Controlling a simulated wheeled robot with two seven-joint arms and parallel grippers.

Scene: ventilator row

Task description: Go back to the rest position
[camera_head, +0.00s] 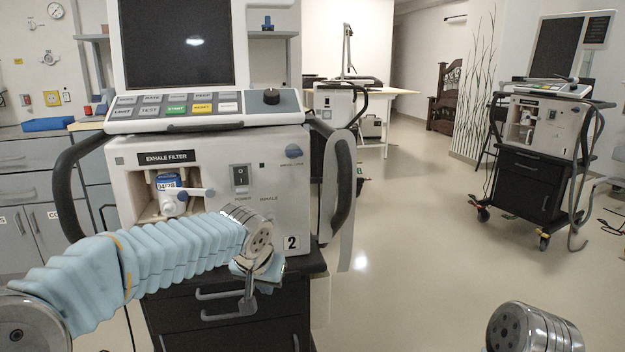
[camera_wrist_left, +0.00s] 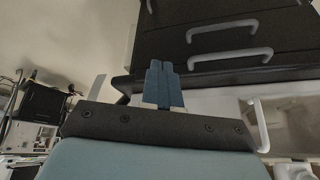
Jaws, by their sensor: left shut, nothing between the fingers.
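The ventilator marked 2 (camera_head: 265,175) stands close in front of me, with a dark screen, a keypad and an open exhale filter bay. A white and blue filter (camera_head: 170,193) sits in the bay. My left arm, in a pale blue sleeve, crosses in front of the ventilator's lower part. My left gripper (camera_head: 258,272) hangs at its end before the dark drawers, mostly hidden by the wrist. In the left wrist view, its blue fingers (camera_wrist_left: 162,84) are together with nothing between them. My right gripper is out of view.
The ventilator's black drawers (camera_wrist_left: 235,45) with grey handles are close to my left gripper. A second ventilator on a wheeled cart (camera_head: 545,135) stands at the right. Another unit (camera_head: 335,105) stands behind by a table. Grey cabinets (camera_head: 30,175) line the left. Open floor (camera_head: 420,220) lies between the carts.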

